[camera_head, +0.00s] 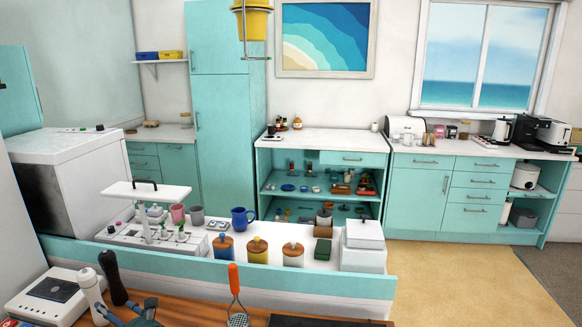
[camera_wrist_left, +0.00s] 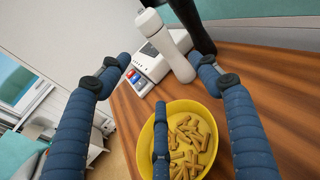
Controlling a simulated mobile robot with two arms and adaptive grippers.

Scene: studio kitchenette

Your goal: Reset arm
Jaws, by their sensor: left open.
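My left gripper (camera_head: 135,313) shows at the bottom left of the head view, low over the wooden counter, partly cut off by the frame edge. In the left wrist view my left gripper (camera_wrist_left: 163,62) has its blue padded fingers spread wide apart, with nothing between them. A yellow bowl (camera_wrist_left: 204,106) holding several tan, tube-like pieces (camera_wrist_left: 190,140) sits on the wooden counter below the fingers. One finger overlaps the bowl in that view; I cannot tell whether it touches. My right gripper is in neither view.
A white bottle (camera_head: 90,290) and a black mill (camera_head: 112,277) stand close to my left gripper. A white appliance (camera_head: 52,295) is left of them. A raised ledge (camera_head: 330,283) runs behind the wooden counter (camera_head: 190,305).

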